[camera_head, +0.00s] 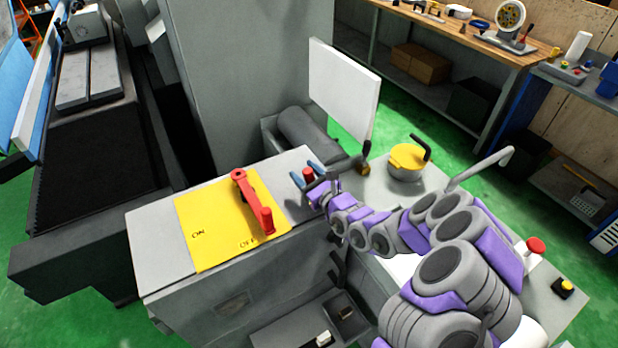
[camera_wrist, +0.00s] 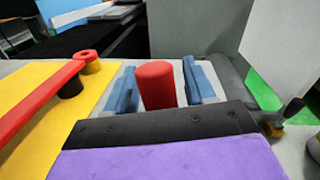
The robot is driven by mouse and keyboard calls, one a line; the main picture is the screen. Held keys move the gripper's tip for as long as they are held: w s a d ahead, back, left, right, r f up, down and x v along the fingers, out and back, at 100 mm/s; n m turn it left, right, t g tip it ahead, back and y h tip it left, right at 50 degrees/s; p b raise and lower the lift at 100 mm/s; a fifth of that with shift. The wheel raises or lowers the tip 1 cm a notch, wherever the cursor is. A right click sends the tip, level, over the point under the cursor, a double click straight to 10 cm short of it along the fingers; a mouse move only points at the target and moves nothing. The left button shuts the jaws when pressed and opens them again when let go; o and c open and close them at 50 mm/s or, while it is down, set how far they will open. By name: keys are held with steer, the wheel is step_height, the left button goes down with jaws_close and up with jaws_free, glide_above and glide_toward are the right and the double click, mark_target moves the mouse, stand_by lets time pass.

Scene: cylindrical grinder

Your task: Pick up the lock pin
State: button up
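A red upright cylinder, which looks like the lock pin (camera_head: 308,173), stands on the grey machine top just right of the yellow plate. In the wrist view the lock pin (camera_wrist: 156,86) sits between the two blue fingers of my gripper (camera_wrist: 159,66). Narrow gaps show on both sides of it, so the fingers are open around it and appear not to touch it. In the head view my gripper (camera_head: 304,171) is at the pin. The pin's lower end is hidden behind the gripper's dark palm edge in the wrist view.
A yellow ON/OFF plate (camera_head: 210,222) with a red lever (camera_head: 252,203) lies close left of the gripper. A white panel (camera_head: 343,90) stands behind. A yellow round part with a black handle (camera_head: 407,160) is to the right. A grey cylinder (camera_head: 305,132) lies behind.

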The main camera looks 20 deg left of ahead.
jaws_close()
steer(key=shift+r, duration=0.1)
stand_by(0.4)
